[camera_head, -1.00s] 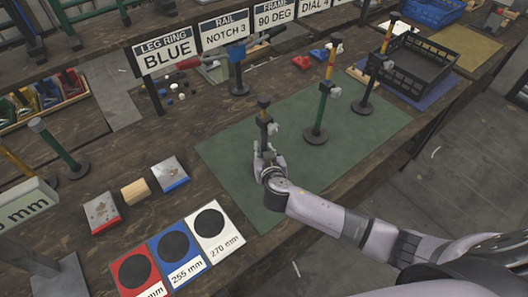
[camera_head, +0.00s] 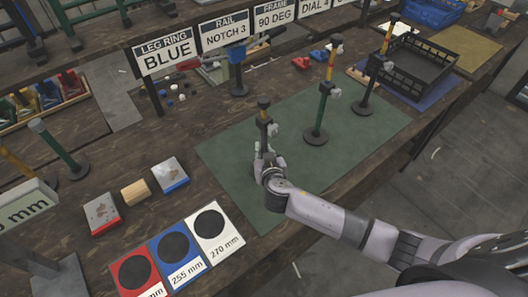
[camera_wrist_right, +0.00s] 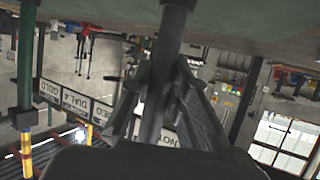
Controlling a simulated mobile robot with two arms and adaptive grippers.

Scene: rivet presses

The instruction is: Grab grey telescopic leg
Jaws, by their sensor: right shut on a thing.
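The grey telescopic leg (camera_head: 263,112) stands upright on the green mat (camera_head: 230,158), with a dark cap and a small light knob on its upper part. My right gripper (camera_head: 266,152) is around its lower part, shut on it. Its base is hidden behind the gripper and wrist. In the right wrist view, the leg (camera_wrist_right: 165,60) is a dark grey post running between the two fingers (camera_wrist_right: 160,95). My left gripper is not in view.
A green-and-yellow leg (camera_head: 322,105) stands on the mat to the right, with another leg (camera_head: 379,65) beyond it. A black crate (camera_head: 418,65) is at the right. Red, blue and white length cards (camera_head: 209,226) lie at the front left. The LEG RING BLUE sign (camera_head: 167,52) stands behind.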

